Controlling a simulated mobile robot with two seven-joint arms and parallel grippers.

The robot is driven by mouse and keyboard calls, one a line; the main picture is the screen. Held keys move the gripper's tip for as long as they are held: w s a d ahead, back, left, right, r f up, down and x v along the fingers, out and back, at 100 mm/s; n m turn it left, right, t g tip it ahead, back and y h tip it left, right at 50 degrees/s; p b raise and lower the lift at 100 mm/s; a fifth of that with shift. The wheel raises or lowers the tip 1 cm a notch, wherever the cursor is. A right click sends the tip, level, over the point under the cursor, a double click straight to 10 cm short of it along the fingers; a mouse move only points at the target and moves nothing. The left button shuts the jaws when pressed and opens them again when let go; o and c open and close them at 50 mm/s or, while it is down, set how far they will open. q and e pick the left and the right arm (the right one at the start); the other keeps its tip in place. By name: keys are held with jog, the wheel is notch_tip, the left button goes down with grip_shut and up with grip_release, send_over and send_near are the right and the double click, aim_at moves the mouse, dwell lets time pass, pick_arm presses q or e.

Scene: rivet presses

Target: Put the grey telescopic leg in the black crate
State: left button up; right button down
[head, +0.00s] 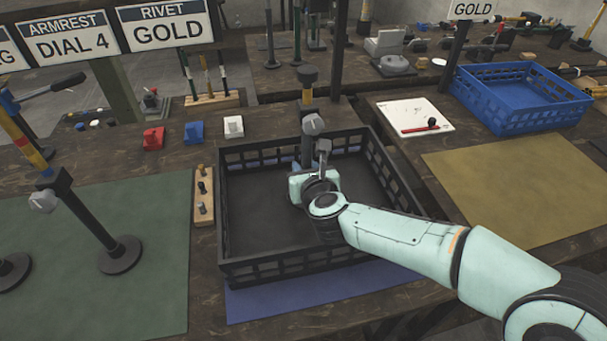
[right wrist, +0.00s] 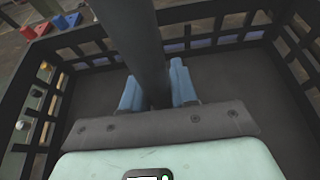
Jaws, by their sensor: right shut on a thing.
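The black crate (head: 235,268) stands in the middle of the bench, open at the top. My right gripper (head: 312,168) is over the inside of the crate, shut on the grey telescopic leg (head: 307,147). The leg is roughly upright, with a dark top, a gold band and a light grey knob. In the right wrist view the dark tube of the leg (right wrist: 134,40) passes between the blue fingers, and the crate wall (right wrist: 225,31) is behind it. The foot of the leg is hidden, so I cannot tell whether it touches the crate floor. My left gripper is out of view.
A green mat (head: 150,235) at left holds another leg with a round black base (head: 120,255). Red, blue and white blocks (head: 194,132) and a small wooden rack (head: 204,203) sit beside the crate. At right are a blue crate (head: 500,118) and a bare yellow mat (head: 510,180).

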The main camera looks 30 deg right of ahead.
jog(key=shift+f, duration=0.15)
jog(key=c, duration=0.9)
grip_release()
jog(key=shift+f, duration=0.1)
